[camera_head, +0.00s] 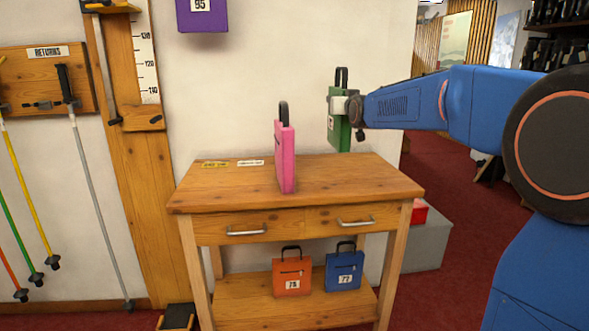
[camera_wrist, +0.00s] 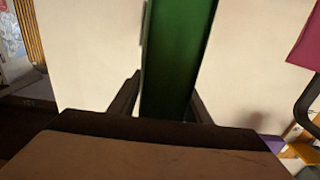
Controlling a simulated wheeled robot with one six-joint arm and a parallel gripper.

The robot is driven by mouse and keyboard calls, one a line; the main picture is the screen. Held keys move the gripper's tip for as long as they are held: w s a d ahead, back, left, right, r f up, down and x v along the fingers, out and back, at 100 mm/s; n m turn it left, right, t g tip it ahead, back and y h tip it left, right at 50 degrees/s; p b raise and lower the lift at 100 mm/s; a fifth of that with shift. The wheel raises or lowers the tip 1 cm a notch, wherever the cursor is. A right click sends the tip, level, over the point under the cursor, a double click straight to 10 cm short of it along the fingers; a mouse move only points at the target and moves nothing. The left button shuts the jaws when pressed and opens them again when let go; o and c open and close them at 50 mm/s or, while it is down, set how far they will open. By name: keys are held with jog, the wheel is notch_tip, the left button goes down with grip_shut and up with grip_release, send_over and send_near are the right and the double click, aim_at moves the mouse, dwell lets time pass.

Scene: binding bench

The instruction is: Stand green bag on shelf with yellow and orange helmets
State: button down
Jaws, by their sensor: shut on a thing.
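The green bag (camera_head: 340,132) hangs upright in the air above the right back part of the wooden bench. It has a dark handle and a pale label, and it is seen nearly edge-on. My gripper (camera_head: 341,106) is shut on the green bag. In the wrist view the green bag (camera_wrist: 175,60) rises between the two dark fingers (camera_wrist: 168,98). A pink bag (camera_head: 285,160) stands edge-on on the bench top. No yellow or orange helmets and no shelf holding them can be made out in either view.
The wooden bench (camera_head: 350,182) has free room on top, right of the pink bag. Its lower shelf (camera_head: 250,309) holds an orange bag (camera_head: 291,277) and a blue bag (camera_head: 343,270). A purple bag (camera_head: 202,17) hangs higher up. Poles hang at left; a grey box (camera_head: 425,245) stands at right.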

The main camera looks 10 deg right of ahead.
aim_at(346, 136)
jog(key=shift+w+f, duration=0.15)
jog(key=shift+f, duration=2.3)
jog(key=shift+w+f, duration=0.1)
jog(key=shift+f, duration=2.5)
jog(key=c, duration=1)
grip_release()
jog(key=shift+s, duration=0.2)
jog(key=s, duration=1.1)
jog(key=shift+s, duration=0.35)
